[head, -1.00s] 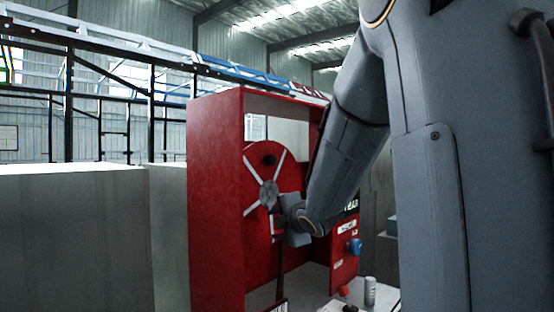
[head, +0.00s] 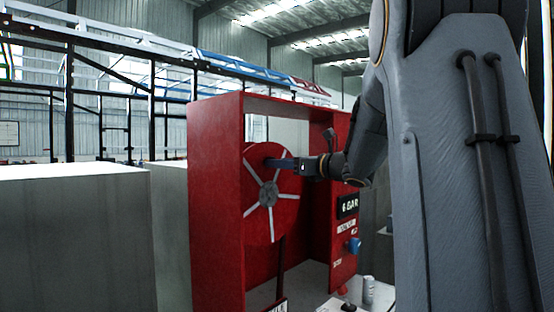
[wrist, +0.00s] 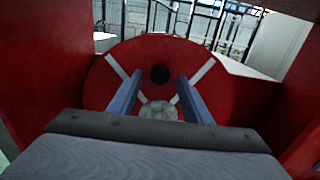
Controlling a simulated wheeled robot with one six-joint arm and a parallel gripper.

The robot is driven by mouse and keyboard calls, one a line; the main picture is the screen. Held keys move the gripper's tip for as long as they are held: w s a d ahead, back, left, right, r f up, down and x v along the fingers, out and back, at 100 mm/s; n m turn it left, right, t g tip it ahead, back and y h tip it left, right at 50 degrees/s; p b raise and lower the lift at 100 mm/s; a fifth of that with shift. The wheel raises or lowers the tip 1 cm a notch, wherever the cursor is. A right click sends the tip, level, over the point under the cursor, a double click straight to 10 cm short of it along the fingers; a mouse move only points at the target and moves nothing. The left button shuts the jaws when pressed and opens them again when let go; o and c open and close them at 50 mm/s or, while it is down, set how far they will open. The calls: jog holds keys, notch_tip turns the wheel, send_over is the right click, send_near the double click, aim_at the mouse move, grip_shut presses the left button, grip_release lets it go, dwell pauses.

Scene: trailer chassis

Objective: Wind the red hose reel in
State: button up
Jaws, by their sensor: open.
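The red hose reel (head: 286,213), a disc with pale spokes and a grey hub (head: 268,194), stands upright inside a red open cabinet (head: 215,200). My gripper (head: 272,163) reaches in from the right at the reel's upper part, above the hub. In the wrist view, my gripper (wrist: 160,76) is open, with one finger on each side of a dark round knob (wrist: 160,74) on the reel face (wrist: 225,90). The knob appears between the fingertips, and neither finger visibly touches it.
The cabinet's side walls flank the reel closely. On its right panel are a "6 BAR" display (head: 348,206) and a blue knob (head: 354,245). A grey cylinder (head: 368,291) stands on a white surface below. A large grey block (head: 75,240) fills the left.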

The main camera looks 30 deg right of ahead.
jog(key=shift+p+x, duration=0.3)
jog(key=shift+x, duration=0.85)
grip_shut()
jog(key=shift+d, duration=0.1)
